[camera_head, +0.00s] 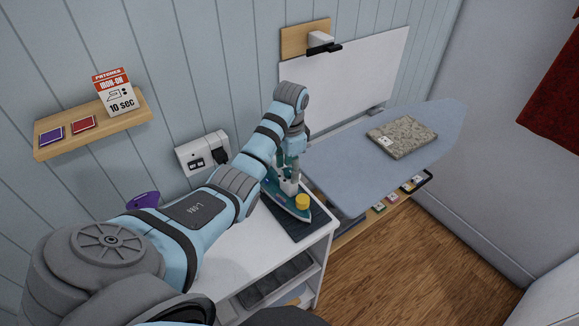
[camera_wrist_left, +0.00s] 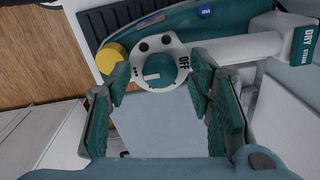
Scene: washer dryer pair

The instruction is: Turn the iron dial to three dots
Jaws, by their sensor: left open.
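The teal and white iron (camera_head: 297,211) rests on a dark pad on the white cabinet. In the left wrist view its teal dial (camera_wrist_left: 158,70) sits in a white ring with dots, dark round spots and the word OFF on the right. My right gripper is not in view.
A yellow cap (camera_head: 302,201) stands on the iron beside the dial. The ironing board (camera_head: 350,165) with a folded speckled cloth (camera_head: 402,137) is to the right. A wall shelf (camera_head: 92,127) holds an "IRON-ON 10 sec" card (camera_head: 117,94). A wall socket (camera_head: 201,153) is behind my arm.

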